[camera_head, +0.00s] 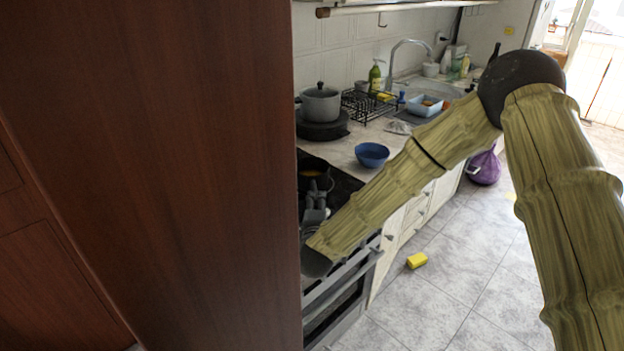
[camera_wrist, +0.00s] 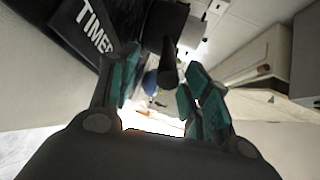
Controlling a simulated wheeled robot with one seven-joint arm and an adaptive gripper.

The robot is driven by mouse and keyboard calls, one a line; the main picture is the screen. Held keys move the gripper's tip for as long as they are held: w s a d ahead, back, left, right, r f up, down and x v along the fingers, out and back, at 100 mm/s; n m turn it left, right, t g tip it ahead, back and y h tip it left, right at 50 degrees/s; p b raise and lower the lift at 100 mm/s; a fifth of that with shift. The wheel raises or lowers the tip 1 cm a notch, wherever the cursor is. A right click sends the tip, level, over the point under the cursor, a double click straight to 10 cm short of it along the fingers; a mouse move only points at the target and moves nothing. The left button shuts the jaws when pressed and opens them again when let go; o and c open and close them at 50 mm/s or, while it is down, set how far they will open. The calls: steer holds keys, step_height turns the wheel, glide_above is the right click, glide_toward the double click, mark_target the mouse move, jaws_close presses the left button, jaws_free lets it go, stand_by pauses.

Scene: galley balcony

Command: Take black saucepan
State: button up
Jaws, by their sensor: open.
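The black saucepan (camera_head: 312,163) sits on the dark stove top in the head view, partly hidden by the brown panel and my gripper. My gripper (camera_head: 317,195) is over the stove, just on the near side of the saucepan. In the wrist view the teal fingers of my gripper (camera_wrist: 158,100) are spread apart. A dark handle (camera_wrist: 168,68), seemingly the saucepan's, points in between them. I cannot tell whether a finger touches it. Nothing is gripped.
A tall brown panel (camera_head: 150,150) fills the left of the head view. A grey lidded pot (camera_head: 320,104) and a blue bowl (camera_head: 372,154) stand on the counter. A yellow sponge (camera_head: 417,260) and a purple bag (camera_head: 484,168) lie on the floor.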

mark_target(313, 185)
steer(key=shift+w+a+r+p, duration=0.1)
steer(key=shift+w+r+p, duration=0.2)
steer(key=shift+w, duration=0.2)
steer(key=shift+w+a+r+p, duration=0.15)
steer(key=shift+w+p, duration=0.15)
steer(key=shift+w, duration=0.15)
steer(key=shift+w+d+f, duration=0.1)
steer(key=shift+w+f, duration=0.15)
steer(key=shift+w, duration=0.25)
steer(key=shift+w+d+f, duration=0.1)
steer(key=shift+w+f, duration=0.15)
steer(key=shift+w, duration=0.25)
steer(key=shift+s+a+r, duration=0.1)
steer(key=shift+s+r, duration=0.05)
steer(key=shift+c, duration=0.8)
jaws_close()
